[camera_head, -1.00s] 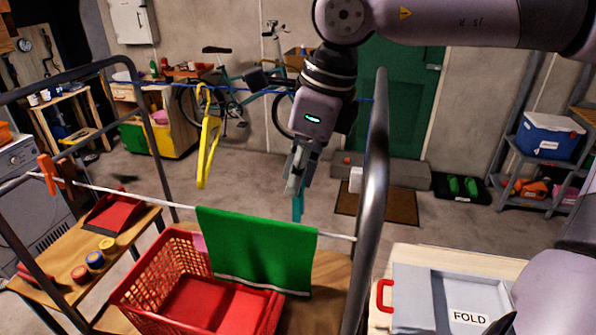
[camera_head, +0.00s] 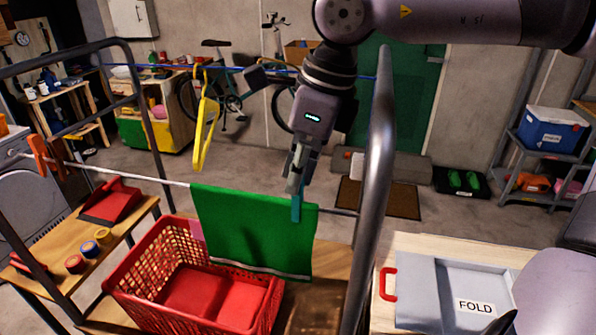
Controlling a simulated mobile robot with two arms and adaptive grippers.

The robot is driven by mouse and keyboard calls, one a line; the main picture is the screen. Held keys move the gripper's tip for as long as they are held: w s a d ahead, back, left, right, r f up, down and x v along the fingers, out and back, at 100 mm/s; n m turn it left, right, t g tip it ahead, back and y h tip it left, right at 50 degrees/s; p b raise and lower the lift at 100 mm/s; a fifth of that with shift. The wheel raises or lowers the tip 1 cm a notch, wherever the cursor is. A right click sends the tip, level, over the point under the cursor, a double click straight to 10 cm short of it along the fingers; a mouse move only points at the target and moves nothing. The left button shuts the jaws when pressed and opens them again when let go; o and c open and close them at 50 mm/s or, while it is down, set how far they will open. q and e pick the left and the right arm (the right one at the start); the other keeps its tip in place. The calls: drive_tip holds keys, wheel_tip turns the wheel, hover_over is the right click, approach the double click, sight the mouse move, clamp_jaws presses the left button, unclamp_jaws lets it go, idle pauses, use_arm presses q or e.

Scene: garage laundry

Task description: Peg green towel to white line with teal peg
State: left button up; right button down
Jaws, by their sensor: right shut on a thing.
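The green towel (camera_head: 250,235) hangs folded over the white line (camera_head: 120,174), its lower edge reaching the far side of the red basket. My right gripper (camera_head: 297,180), its arm coming in from the upper right, points down just above the towel's top edge, right of its middle. It is shut on the teal peg (camera_head: 296,208). The peg's lower end overlaps the towel's upper edge in the picture; I cannot tell whether it touches the cloth or straddles the line. My left gripper is not in view.
A grey metal rail post (camera_head: 374,180) stands close on the right. A yellow hanger (camera_head: 205,130) hangs from the blue line behind. The red basket (camera_head: 150,262) stands below the towel.

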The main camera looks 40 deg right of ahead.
drive_tip(key=shift+f+b, duration=0.75)
drive_tip(key=shift+f, duration=0.35)
drive_tip(key=c, duration=1.4)
unclamp_jaws()
drive_tip(key=shift+r, duration=0.15)
drive_tip(key=shift+c, duration=0.2)
drive_tip(key=shift+r, duration=0.2)
drive_tip(key=v, duration=1.1)
drive_tip(key=shift+r, duration=0.35)
drive_tip(key=shift+d, duration=0.1)
